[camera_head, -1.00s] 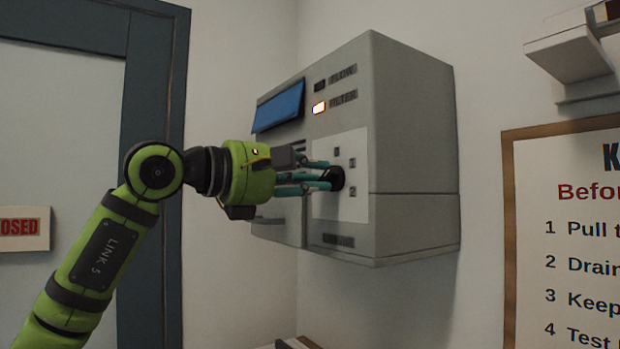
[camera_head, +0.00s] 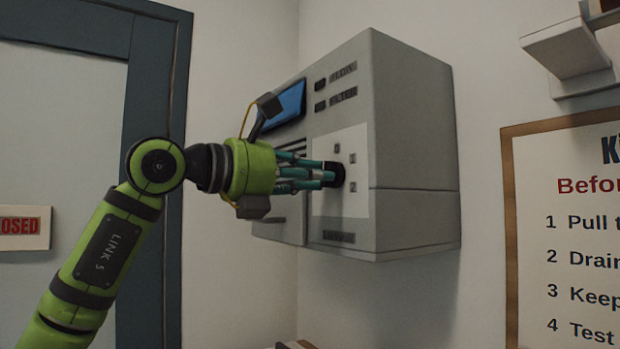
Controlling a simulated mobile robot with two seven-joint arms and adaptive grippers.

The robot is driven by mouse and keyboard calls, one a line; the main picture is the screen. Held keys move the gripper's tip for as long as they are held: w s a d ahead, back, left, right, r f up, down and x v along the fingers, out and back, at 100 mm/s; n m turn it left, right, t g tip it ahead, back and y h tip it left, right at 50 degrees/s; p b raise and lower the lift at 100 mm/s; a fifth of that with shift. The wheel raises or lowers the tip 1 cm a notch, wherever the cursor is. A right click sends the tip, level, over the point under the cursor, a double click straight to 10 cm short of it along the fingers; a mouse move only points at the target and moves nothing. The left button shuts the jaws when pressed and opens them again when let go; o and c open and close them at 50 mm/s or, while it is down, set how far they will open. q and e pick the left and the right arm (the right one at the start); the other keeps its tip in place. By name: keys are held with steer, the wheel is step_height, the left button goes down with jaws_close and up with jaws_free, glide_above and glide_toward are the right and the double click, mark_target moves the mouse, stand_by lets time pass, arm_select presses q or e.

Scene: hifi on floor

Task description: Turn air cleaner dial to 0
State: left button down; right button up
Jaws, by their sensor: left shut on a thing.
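The air cleaner (camera_head: 410,150) is a grey box on the wall, with a blue panel (camera_head: 292,103) at its upper left. Its black dial (camera_head: 338,174) sits on a pale plate (camera_head: 353,208) with small dark position marks; the digits are too small to read surely. My left gripper (camera_head: 328,174) reaches in from the left, its teal fingers shut on the dial. The fingers hide the dial's left part and any pointer. The two indicator windows, FLOW (camera_head: 320,84) and FILTER (camera_head: 320,106), are both dark. My right gripper is not in view.
A framed notice (camera_head: 570,235) hangs on the right wall, below a grey bracket (camera_head: 570,50). A dark blue door frame (camera_head: 155,100) and a red-lettered sign (camera_head: 22,228) are at left. The air in front of the cleaner's right side is clear.

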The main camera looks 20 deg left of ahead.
arm_select(q)
steer(key=shift+n, duration=0.5)
steer(key=c, duration=1.1)
jaws_free()
steer(key=v, duration=1.2)
